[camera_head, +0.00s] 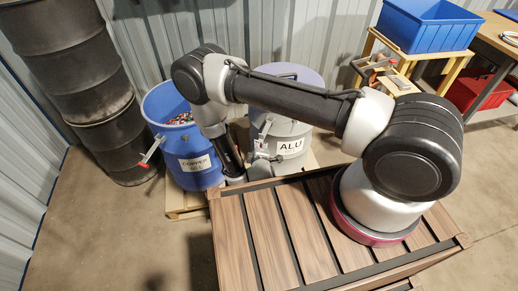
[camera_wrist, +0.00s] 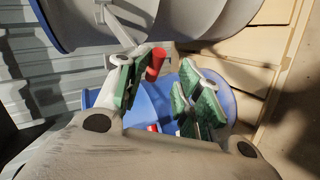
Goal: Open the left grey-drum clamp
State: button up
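The grey drum (camera_head: 296,128) with the ALU label stands beside the blue drum in the head view. Its grey wall (camera_wrist: 205,18) fills the top of the wrist view. A pale metal lever (camera_wrist: 118,28) lies against it, and a red grip (camera_wrist: 156,64) shows beside the lever's lower end. My gripper (camera_wrist: 160,74) is open, with green-padded fingers on both sides of the red grip. The grip is closer to the left finger; I cannot tell whether they touch. In the head view my wrist partly covers the drum's left side.
The blue drum (camera_head: 203,170), labelled COPPER, stands close on the left, with a red-tipped clamp lever (camera_head: 150,153). Stacked dark drums (camera_head: 84,88) stand at far left. A blue bin (camera_head: 428,27) sits on a wooden stand at back right. A slatted wooden surface (camera_head: 262,232) lies in front.

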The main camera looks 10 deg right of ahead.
jog(key=shift+o, duration=0.3)
jog(key=shift+w+d+f, duration=0.15)
jog(key=shift+w+f, duration=0.05)
jog(key=shift+f, duration=0.1)
jog(key=shift+s, duration=0.1)
jog(key=v, duration=0.7)
jog(key=shift+r, duration=0.3)
